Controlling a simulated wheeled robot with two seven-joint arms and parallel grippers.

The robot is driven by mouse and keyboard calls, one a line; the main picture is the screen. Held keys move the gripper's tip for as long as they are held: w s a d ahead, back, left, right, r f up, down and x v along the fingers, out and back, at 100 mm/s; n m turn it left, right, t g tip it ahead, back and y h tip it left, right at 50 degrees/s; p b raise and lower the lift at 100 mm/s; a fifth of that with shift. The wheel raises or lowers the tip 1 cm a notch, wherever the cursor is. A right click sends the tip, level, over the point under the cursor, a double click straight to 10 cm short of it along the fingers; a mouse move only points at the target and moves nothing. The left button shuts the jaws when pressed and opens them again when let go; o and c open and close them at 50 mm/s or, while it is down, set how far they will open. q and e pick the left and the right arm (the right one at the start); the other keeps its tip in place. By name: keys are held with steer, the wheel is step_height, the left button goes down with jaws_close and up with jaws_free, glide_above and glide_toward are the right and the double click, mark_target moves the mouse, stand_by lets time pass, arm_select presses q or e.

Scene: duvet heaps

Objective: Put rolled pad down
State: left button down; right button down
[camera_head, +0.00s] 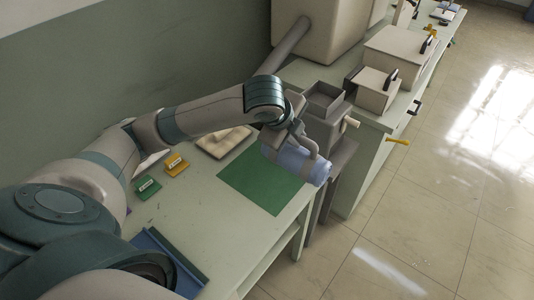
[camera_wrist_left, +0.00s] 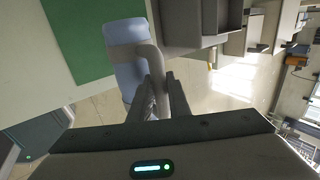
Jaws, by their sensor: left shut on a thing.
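The rolled pad (camera_head: 292,163) is a light blue cylinder with a grey curved band or handle on it. It lies on its side over the right part of the green mat (camera_head: 262,195), with its right end near the table's right edge. I cannot tell whether it touches the mat. My left gripper (camera_head: 306,142) is shut on the grey handle of the pad. The left wrist view shows the pad (camera_wrist_left: 126,70) just beyond the fingertips (camera_wrist_left: 160,85) and the green mat (camera_wrist_left: 82,40) beside it. My right gripper is not in view.
On the pale table (camera_head: 190,215) are a yellow block (camera_head: 176,165), a green block (camera_head: 146,188), a beige lumpy thing (camera_head: 222,142) and a blue tray-like thing (camera_head: 170,262). Grey bins (camera_head: 325,101) and beige boxes (camera_head: 395,52) stand behind.

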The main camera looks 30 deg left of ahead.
arm_select(q)
steer(key=w+a+f+p, duration=0.1)
steer(key=a+f+p, duration=0.1)
steer(key=a+f, duration=0.4)
steer(key=a, duration=0.4)
steer(key=shift+w, duration=0.1)
steer(key=shift+f+p, duration=0.75)
steer(key=shift+f, duration=1.4)
steer(key=c, duration=1.7)
jaws_free()
steer(key=shift+o, duration=0.2)
